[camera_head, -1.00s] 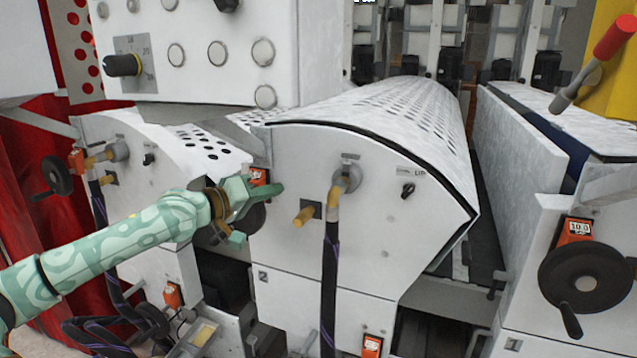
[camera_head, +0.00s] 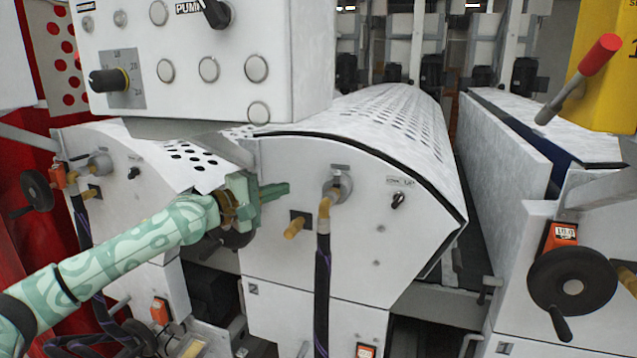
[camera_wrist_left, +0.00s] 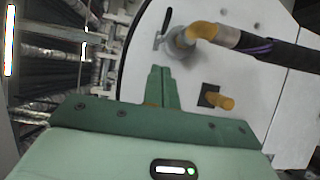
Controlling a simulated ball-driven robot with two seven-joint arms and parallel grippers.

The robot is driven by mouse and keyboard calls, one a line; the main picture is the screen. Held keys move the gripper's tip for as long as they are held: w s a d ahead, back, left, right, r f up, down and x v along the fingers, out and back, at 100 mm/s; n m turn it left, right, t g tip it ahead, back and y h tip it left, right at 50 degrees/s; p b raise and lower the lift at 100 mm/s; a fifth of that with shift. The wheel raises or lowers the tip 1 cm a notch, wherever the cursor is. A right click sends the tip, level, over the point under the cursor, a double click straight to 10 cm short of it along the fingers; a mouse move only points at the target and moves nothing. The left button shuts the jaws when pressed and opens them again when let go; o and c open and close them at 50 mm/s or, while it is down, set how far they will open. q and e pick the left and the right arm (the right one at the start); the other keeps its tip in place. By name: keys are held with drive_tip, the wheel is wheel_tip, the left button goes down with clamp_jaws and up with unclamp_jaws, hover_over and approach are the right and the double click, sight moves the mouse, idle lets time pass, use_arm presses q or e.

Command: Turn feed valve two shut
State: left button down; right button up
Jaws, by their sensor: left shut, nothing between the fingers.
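The front panel of unit two (camera_head: 300,240) bears a grey valve fitting (camera_head: 341,183) with a small grey lever (camera_head: 340,167) above it. A brass elbow and a dark hose (camera_head: 322,280) hang from it. In the left wrist view the fitting (camera_wrist_left: 180,42) and its lever (camera_wrist_left: 160,42) show at the top, just beyond my fingertips. My left gripper (camera_head: 284,189) is shut and empty, left of the fitting and apart from it. Its closed fingers (camera_wrist_left: 161,74) point toward the valve in the left wrist view. My right gripper is not in view.
A brass stub (camera_head: 294,228) sticks out of the panel below my fingers. A black knob (camera_head: 398,200) is right of the valve. The control box (camera_head: 200,60) overhangs above. A black handwheel (camera_head: 572,280) stands at the right.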

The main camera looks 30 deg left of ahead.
sight(337, 182)
use_arm(q)
drive_tip(key=w+d+p, duration=0.2)
drive_tip(key=w+d, duration=0.3)
drive_tip(key=w, duration=0.2)
drive_tip(key=shift+w+d, duration=0.2)
drive_tip(key=shift+w, duration=0.15)
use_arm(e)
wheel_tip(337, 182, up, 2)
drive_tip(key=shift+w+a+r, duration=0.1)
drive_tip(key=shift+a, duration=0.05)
